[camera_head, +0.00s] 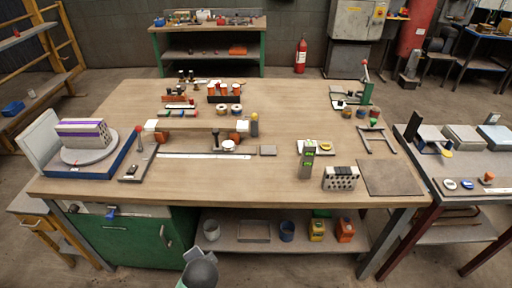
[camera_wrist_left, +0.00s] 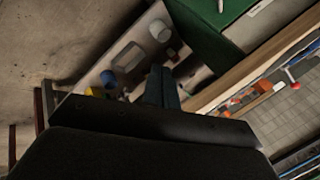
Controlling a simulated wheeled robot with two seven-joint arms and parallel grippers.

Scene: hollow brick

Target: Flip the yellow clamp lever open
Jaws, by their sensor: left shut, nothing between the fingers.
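I cannot tell for sure which part is the yellow clamp lever. Small yellow pieces show in the head view: a yellow-topped dark post (camera_head: 254,124) at the bench middle, a yellow oval piece (camera_head: 326,147) beside a grey upright block (camera_head: 308,158), and a yellow end (camera_head: 447,153) on a dark fixture on the right table. My left gripper (camera_wrist_left: 161,86) shows in the left wrist view, its dark fingers shut and empty, with the bench's lower shelf behind them. It appears well away from these yellow pieces. My right gripper is not in view.
The wooden bench (camera_head: 300,100) carries a purple-striped brick (camera_head: 84,133) on a turntable at left, a long beam fixture in the middle, and a hollow brick (camera_head: 340,178) beside a dark mat (camera_head: 390,178). A red-knobbed upright lever (camera_head: 139,135) stands near the turntable.

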